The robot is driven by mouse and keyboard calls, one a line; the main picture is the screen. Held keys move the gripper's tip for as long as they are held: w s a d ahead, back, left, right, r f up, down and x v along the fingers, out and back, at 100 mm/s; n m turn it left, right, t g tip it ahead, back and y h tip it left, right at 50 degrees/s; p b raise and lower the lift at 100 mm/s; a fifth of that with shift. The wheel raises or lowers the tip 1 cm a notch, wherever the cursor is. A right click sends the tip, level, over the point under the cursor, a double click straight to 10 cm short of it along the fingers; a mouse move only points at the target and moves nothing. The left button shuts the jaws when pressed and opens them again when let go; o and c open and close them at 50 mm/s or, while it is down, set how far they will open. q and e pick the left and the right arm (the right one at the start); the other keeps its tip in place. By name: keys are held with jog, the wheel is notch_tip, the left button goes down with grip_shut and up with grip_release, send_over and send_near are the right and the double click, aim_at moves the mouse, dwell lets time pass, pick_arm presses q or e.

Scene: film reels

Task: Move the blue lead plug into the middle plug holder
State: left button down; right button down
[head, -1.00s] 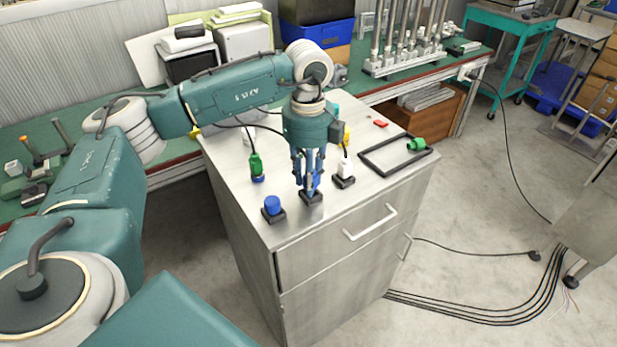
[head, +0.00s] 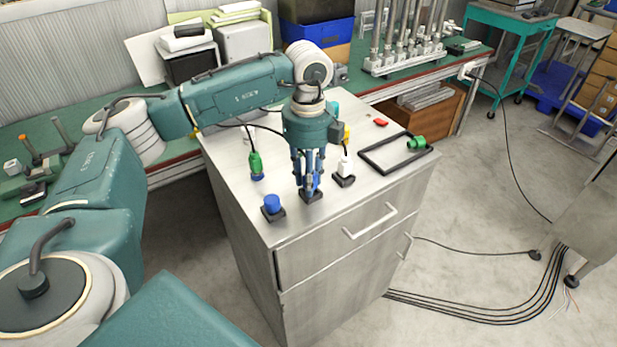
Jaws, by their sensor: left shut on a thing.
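My left gripper (head: 309,188) points straight down over the middle plug holder (head: 311,196), a small dark square base on the cabinet top. It is shut on the blue lead plug (head: 309,181), of which only bits of blue show between the fingers. The plug is upright at the holder; the fingers hide whether it is fully seated. The left holder (head: 274,214) carries a blue cylindrical piece (head: 272,202). The right holder (head: 344,181) carries a white plug (head: 345,167). My right gripper is not in view.
A green plug (head: 256,162) on a black cable stands behind the left holder. A black frame (head: 376,164) with a green fitting (head: 416,143) lies to the right, near a small red piece (head: 381,122).

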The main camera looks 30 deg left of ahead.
pick_arm(q)
jog(key=shift+f, duration=0.2)
jog(key=c, duration=1.7)
grip_release()
jog(key=shift+r+p, duration=3.8)
jog(key=shift+r, duration=1.75)
